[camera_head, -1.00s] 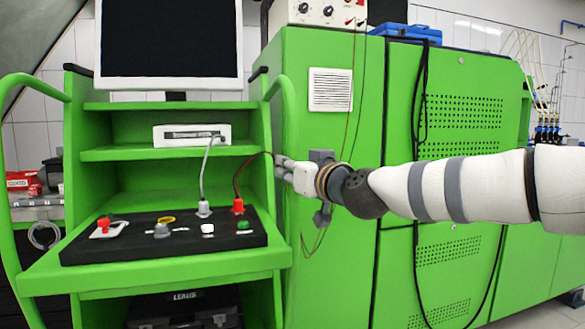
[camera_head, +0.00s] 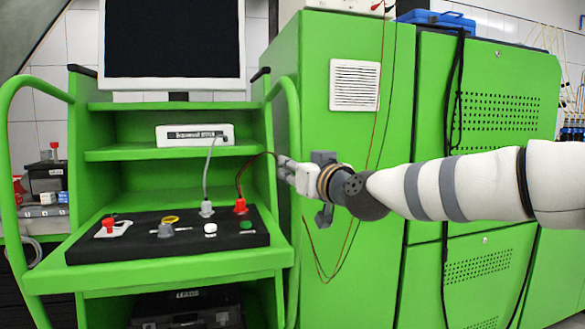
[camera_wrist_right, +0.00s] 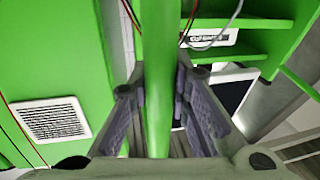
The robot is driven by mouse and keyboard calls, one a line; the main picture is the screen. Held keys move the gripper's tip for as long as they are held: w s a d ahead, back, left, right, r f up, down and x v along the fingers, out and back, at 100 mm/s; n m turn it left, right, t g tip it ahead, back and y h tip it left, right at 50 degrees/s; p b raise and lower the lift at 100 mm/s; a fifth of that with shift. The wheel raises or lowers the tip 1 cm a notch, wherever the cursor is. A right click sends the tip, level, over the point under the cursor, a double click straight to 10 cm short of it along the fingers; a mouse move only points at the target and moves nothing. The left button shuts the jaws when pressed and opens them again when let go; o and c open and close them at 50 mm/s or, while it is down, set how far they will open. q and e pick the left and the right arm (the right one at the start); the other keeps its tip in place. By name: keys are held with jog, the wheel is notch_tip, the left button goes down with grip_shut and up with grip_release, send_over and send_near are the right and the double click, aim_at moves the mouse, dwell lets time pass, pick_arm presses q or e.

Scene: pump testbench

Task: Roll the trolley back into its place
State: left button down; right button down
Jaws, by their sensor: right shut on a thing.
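The green trolley (camera_head: 180,262) stands at the left of the head view. It carries a monitor (camera_head: 173,42), a white box (camera_head: 195,135) on a shelf and a black control panel (camera_head: 160,236). My right gripper (camera_head: 284,172) is at the trolley's right handle rail (camera_head: 289,120). In the right wrist view the gripper (camera_wrist_right: 160,105) is shut around the green rail (camera_wrist_right: 158,60), one finger on each side. The fingertips are partly hidden in the head view. My left gripper is in neither view.
A large green cabinet (camera_head: 345,140) stands close to the trolley's right side, with a vent (camera_head: 354,85) and hanging cables. A blue case (camera_head: 436,20) lies on top. A side bench with small items (camera_head: 47,185) is at the left.

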jog(key=shift+f, duration=0.55)
jog(key=c, duration=1.5)
grip_release()
jog(key=shift+w+d, duration=0.1)
jog(key=shift+o, duration=0.2)
jog(key=shift+r, duration=0.2)
jog(key=shift+r, duration=0.1)
jog(key=v, duration=1.2)
